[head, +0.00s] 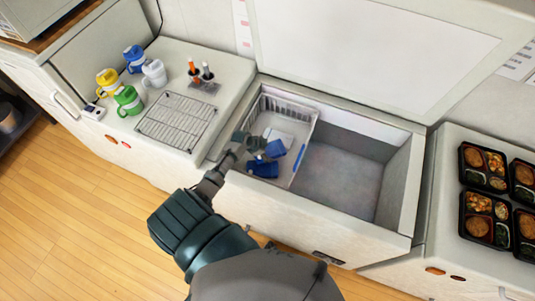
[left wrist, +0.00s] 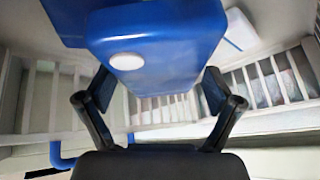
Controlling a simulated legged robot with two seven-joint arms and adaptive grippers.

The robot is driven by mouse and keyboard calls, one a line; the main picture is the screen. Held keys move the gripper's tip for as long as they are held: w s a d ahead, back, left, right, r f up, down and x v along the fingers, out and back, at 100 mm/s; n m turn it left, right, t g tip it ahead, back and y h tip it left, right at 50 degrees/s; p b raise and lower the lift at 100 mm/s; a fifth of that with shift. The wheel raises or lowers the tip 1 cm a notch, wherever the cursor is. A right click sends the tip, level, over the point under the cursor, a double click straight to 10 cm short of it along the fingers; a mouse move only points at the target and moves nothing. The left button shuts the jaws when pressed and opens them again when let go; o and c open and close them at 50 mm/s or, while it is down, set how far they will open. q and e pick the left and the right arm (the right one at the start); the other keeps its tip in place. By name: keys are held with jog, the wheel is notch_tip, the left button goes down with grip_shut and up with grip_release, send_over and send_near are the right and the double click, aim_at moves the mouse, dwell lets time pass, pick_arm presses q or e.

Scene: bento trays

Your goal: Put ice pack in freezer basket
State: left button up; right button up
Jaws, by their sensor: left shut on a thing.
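The freezer basket (head: 309,124) is a white slatted basket at the left end of the open chest freezer. My left gripper (head: 262,144) is over the basket and shut on a blue ice pack (head: 275,149). In the left wrist view the held ice pack (left wrist: 155,40) is glossy blue with a round white cap, between the two fingers (left wrist: 152,98). The basket's slats (left wrist: 280,80) show around it there. Another blue pack (head: 263,168) and a whitish flat item (head: 279,137) lie in the basket. I cannot tell whether the held pack touches them. My right gripper is not in view.
The freezer's right compartment (head: 340,180) is empty and its lid (head: 370,50) stands open. A wire rack (head: 176,122) and several coloured jugs (head: 129,99) stand on the left counter. Several filled bento trays (head: 485,218) lie on the right counter.

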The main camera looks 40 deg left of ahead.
pick_arm(q)
notch_tip(320, 180, down, 3)
jog(key=shift+r, duration=0.1)
jog(key=o, duration=1)
jog(key=shift+o, duration=0.6)
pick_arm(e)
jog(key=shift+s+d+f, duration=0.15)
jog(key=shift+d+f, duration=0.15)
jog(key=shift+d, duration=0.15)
pick_arm(q)
jog(key=p+v, duration=0.1)
jog(key=v, duration=1.1)
jog(key=shift+p, duration=0.35)
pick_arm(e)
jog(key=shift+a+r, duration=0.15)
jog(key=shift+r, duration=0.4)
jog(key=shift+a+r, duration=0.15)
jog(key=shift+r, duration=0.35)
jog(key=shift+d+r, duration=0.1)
